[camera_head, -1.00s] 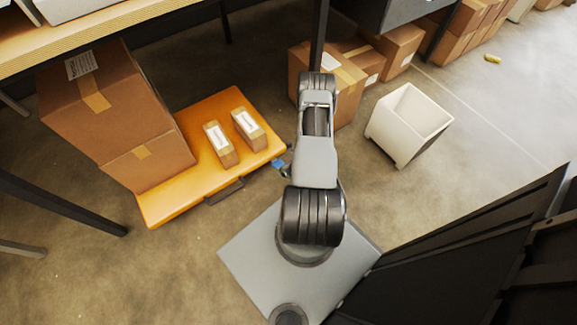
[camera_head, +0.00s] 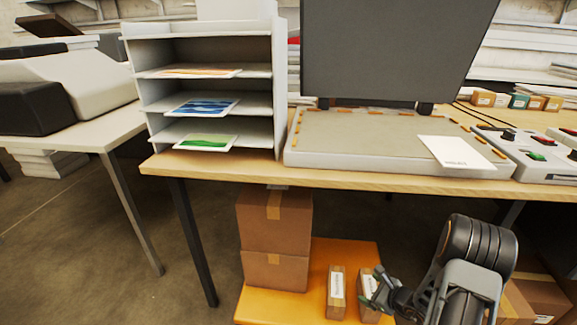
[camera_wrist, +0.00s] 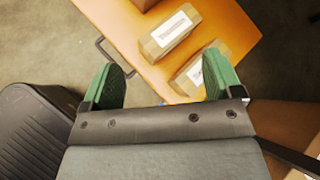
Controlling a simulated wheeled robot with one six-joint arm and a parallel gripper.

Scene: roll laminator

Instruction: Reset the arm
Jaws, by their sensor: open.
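My arm (camera_head: 465,270) is folded at the lower right of the head view, below the table edge. My gripper (camera_head: 378,290) points left there, low over the orange cart. In the wrist view my gripper (camera_wrist: 165,82) has its two green fingers spread wide with nothing between them. Two small labelled boxes, one (camera_wrist: 170,34) farther off and one (camera_wrist: 188,77) by the right finger, lie on the orange cart beyond the fingers. I cannot tell whether the right finger touches the nearer box.
The wooden table (camera_head: 400,185) stands above the arm, with a grey machine (camera_head: 350,150), its dark lid raised, and a paper rack (camera_head: 150,110). Stacked cartons (camera_head: 275,225) stand on the orange cart (camera_head: 265,306). More cartons (camera_head: 540,300) are at lower right. Floor at left is open.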

